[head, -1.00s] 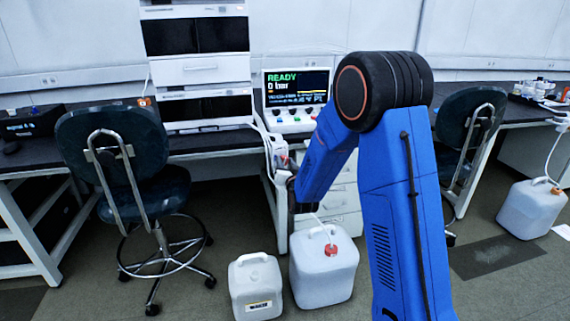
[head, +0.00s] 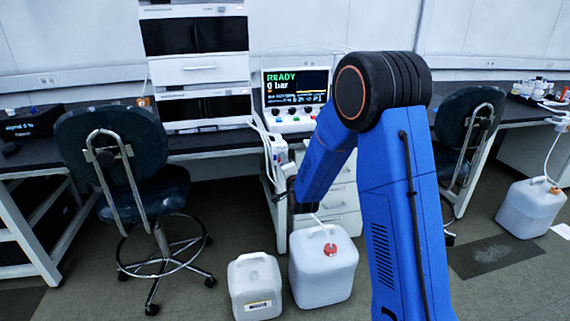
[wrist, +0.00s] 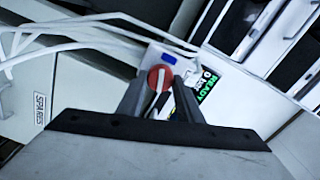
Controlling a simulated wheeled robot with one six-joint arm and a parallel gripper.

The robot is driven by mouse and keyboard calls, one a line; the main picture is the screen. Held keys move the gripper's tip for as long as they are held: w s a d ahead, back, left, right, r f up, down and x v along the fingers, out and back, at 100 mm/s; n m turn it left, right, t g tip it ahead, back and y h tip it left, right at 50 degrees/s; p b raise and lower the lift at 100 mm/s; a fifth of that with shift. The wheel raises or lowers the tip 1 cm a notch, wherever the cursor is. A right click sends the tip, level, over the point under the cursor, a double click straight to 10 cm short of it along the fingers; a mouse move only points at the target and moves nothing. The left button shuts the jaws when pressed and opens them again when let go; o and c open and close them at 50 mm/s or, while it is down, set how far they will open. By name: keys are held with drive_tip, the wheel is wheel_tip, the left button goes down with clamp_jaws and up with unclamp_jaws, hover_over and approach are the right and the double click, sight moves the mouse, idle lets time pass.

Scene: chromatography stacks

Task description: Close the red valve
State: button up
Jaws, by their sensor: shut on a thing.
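The red valve (wrist: 154,77) is a round red knob with a pale bar across its face. In the wrist view it sits on a white block (wrist: 172,60) at the ends of my fingers. My gripper (wrist: 162,90) is shut on the red valve, one finger on each side. In the head view my forearm and wrist are beside the white block (head: 277,148) at the bench edge, and the valve and fingertips cannot be made out there.
The instrument display (head: 296,90) reads READY and 0 bar. White tubes (wrist: 80,28) run close to the valve. Two white jugs (head: 255,285) (head: 322,275) stand on the floor below. Chairs (head: 110,150) (head: 468,130) stand left and right.

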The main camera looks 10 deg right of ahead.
drive_tip(key=shift+f+m, duration=0.1)
drive_tip(key=shift+m, duration=1.6)
drive_tip(key=o, duration=1)
drive_tip(key=shift+d, duration=0.1)
drive_tip(key=shift+s, duration=0.1)
